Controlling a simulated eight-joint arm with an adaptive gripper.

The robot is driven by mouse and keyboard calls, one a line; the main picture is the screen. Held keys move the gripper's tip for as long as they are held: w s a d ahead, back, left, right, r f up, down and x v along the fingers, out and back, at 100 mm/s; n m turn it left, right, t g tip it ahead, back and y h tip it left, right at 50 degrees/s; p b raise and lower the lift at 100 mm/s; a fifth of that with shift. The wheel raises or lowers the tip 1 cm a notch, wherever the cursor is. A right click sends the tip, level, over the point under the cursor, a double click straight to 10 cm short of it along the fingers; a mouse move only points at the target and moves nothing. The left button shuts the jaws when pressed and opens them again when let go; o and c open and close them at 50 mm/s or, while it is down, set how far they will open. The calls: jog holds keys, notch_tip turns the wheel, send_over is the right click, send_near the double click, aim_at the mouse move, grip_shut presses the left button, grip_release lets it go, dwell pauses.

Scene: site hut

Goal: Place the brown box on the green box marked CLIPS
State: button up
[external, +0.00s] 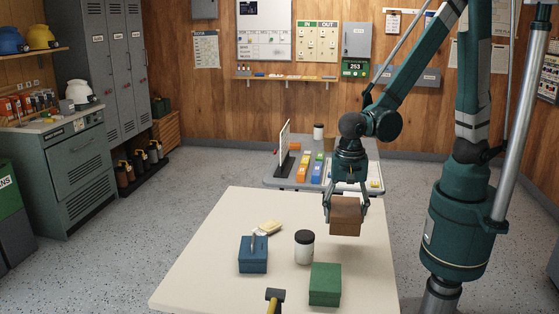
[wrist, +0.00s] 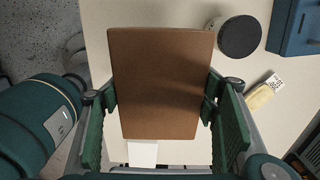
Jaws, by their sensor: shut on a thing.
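My gripper (external: 347,205) is shut on the brown box (external: 345,217), one finger on each side. It holds the box in the air above the right part of the pale table. In the wrist view the brown box (wrist: 160,82) fills the middle, between the green finger pads. The green box (external: 325,284) stands on the table near its front right, closer to the external camera than the brown box and a little to its left. No CLIPS marking can be read on its visible faces. The green box is not in the wrist view.
A dark-lidded jar (external: 304,247) stands just behind the green box, with a blue box (external: 253,254) left of it. A small yellowish block (external: 269,227) lies behind the blue box. A hammer (external: 275,296) is at the front. The table's left side is clear.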

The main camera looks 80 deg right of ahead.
jog(key=w+a+r+p, duration=0.2)
jog(key=a+p, duration=0.1)
jog(key=a, duration=0.7)
jog(key=w+a+r+p, duration=0.2)
jog(key=a+r+p, duration=0.1)
jog(key=a, duration=0.7)
jog(key=shift+a+p, duration=0.15)
jog(key=shift+p, duration=0.25)
jog(key=shift+w+f, duration=0.1)
send_over(326, 277)
jog(key=shift+f+b, duration=0.35)
jog(key=shift+f, duration=2.75)
jog(key=shift+f, duration=0.1)
jog(key=shift+f, duration=1.75)
jog(key=shift+f+b, duration=0.15)
jog(key=shift+b, duration=0.2)
jog(key=o, duration=1.1)
